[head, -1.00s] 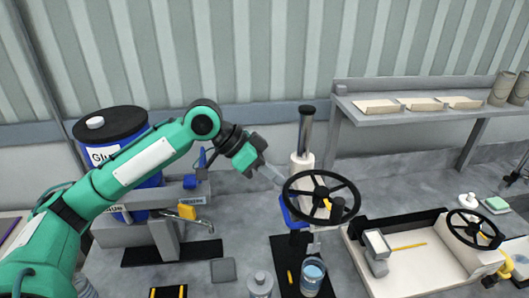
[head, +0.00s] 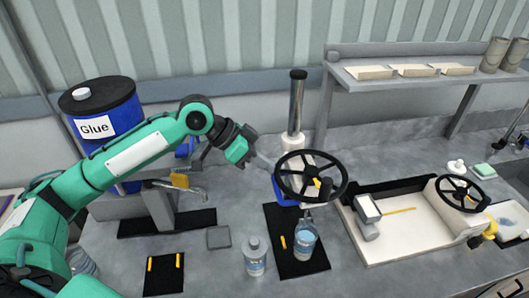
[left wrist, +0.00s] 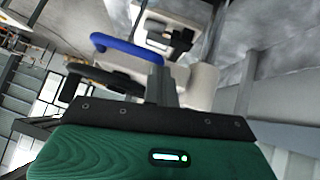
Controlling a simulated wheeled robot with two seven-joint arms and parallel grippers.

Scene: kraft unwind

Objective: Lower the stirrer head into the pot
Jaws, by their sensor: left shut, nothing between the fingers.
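The stirrer stands on a black base mat with a chrome post (head: 297,103), a white sleeve, a blue part (head: 283,192) and a black handwheel (head: 340,181). The pot (head: 305,243), a clear vessel with blue contents, stands below the handwheel. The stirrer's lower end is at about the pot's mouth; I cannot tell whether it is inside. My left gripper (head: 265,161) is shut and empty, its tips beside the left rim of the handwheel; contact is unclear. In the left wrist view, the blue bar (left wrist: 125,48) and black wheel (left wrist: 98,78) lie beyond my fingers. My right gripper is out of view.
A clear bottle (head: 254,258) stands left of the pot.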

